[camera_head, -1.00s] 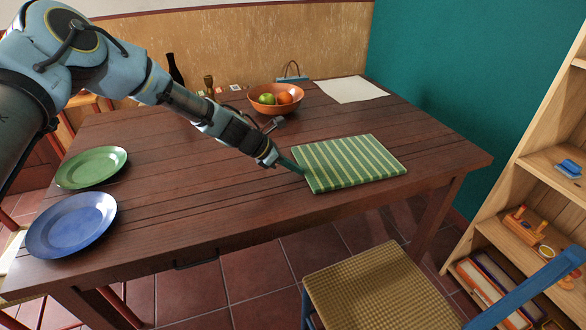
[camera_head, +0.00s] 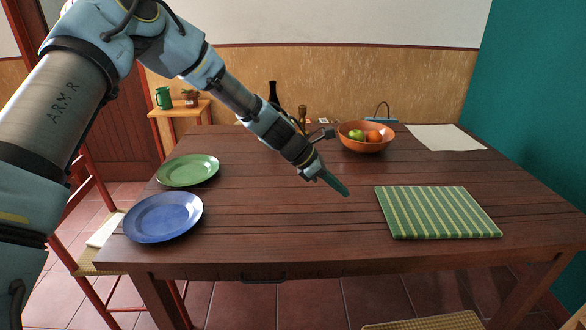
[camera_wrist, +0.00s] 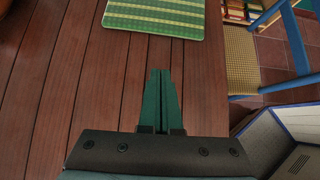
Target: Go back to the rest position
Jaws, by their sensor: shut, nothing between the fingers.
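My gripper (camera_head: 336,184) hangs over the middle of the wooden table (camera_head: 290,220), to the left of the green striped mat (camera_head: 437,212) and apart from it. Its green fingers are together with nothing between them. In the wrist view my gripper (camera_wrist: 160,75) points toward the mat (camera_wrist: 155,15), which lies beyond the fingertips at the top. The table's brown planks (camera_wrist: 60,90) show bare under the fingers.
A blue plate (camera_head: 163,217) and a green plate (camera_head: 188,170) lie on the table's left. An orange bowl (camera_head: 352,143) of fruit, a dark bottle (camera_head: 273,93) and a white sheet (camera_head: 445,137) are at the back. A chair (camera_head: 425,322) stands at the front right.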

